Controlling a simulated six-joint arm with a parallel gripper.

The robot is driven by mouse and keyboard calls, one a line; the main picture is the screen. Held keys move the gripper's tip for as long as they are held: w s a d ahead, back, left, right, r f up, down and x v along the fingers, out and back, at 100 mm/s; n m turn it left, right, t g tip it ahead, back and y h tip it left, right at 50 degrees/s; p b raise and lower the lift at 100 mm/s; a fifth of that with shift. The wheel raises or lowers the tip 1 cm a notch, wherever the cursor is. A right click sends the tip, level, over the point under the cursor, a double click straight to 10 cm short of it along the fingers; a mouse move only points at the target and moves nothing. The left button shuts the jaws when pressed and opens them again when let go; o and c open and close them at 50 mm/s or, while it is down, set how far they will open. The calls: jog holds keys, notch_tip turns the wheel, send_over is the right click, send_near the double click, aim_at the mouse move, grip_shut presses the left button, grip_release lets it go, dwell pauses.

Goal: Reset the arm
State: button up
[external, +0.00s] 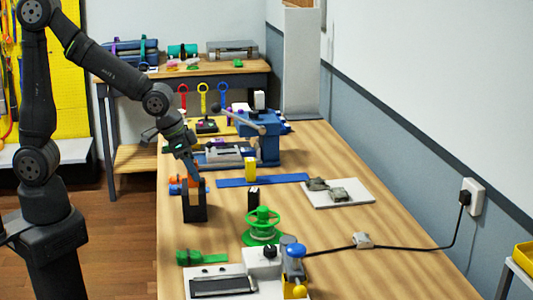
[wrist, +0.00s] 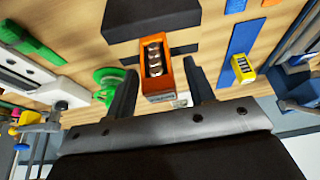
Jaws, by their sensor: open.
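My gripper (external: 190,171) points down over the black block-like holder (external: 194,212) near the left edge of the long table. In the wrist view, the two dark fingers of my gripper (wrist: 162,70) are spread apart. An orange box (wrist: 163,84) with several round silver-topped pieces (wrist: 153,55) lies between the fingers, with gaps showing at the sides. The box also shows as a small orange patch (external: 195,182) at the holder's top in the external view. The black holder (wrist: 150,18) lies beyond it in the wrist view. How deep the box sits is unclear.
A green spool (external: 263,222), a blue vise (external: 267,140) and a yellow block (external: 250,169) on a blue strip (external: 232,182) stand nearby.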

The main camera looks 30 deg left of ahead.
aim_at(195, 162)
jog(key=shift+x, duration=1)
jog(key=shift+r, duration=0.1)
jog(key=shift+r, duration=0.15)
jog(key=v, duration=1.2)
jog(key=x, duration=1.2)
jog(key=shift+f, duration=0.3)
notch_tip(195, 162, up, 4)
jog(key=shift+s+r, duration=0.15)
jog(key=shift+r, duration=0.15)
jog(key=shift+s+d+r, duration=0.1)
jog(key=shift+s+r, duration=0.1)
jog(key=shift+s, duration=0.2)
